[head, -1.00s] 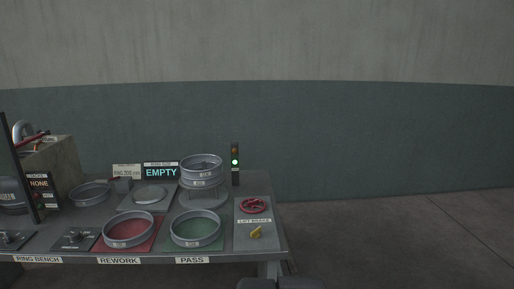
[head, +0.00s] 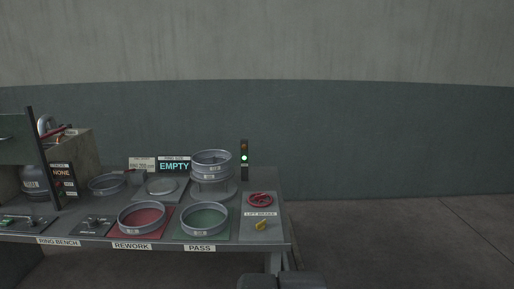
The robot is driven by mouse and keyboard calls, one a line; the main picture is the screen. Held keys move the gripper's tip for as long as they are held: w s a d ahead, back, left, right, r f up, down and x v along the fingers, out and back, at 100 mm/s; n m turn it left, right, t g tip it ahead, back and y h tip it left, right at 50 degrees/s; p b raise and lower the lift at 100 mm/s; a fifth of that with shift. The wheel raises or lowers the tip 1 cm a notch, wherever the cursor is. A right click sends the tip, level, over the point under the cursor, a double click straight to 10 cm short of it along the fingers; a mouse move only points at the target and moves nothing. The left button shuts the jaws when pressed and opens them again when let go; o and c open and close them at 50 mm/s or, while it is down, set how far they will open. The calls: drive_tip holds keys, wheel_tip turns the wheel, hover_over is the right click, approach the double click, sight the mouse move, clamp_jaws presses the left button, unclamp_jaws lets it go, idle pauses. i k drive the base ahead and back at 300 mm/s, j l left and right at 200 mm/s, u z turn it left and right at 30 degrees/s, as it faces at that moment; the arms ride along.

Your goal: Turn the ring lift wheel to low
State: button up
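A red handwheel (head: 260,200) lies on a grey panel (head: 274,219) at the right end of the bench. A label reading LIFT BRAKE is just in front of the wheel, and a yellow knob (head: 262,225) sits in front of that label. The wheel is small here and I cannot read its setting. A stack of metal rings (head: 211,169) stands on a round base (head: 229,193) to the left of the wheel. My gripper is not recognisable in this view; only dark parts of my own body show at the bottom edge.
Metal rings rest on the red REWORK mat (head: 167,212) and the green PASS mat (head: 231,230). A signal post (head: 244,160) with a green light stands behind the panel. A display (head: 174,166) reads EMPTY. Floor right of the bench (head: 283,244) is clear.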

sight(259, 198)
drive_tip(key=i+j, duration=0.25)
drive_tip(key=i, duration=0.25)
drive_tip(key=i+j, duration=0.25)
drive_tip(key=i, duration=0.25)
drive_tip(key=i+j, duration=0.25)
drive_tip(key=i, duration=0.25)
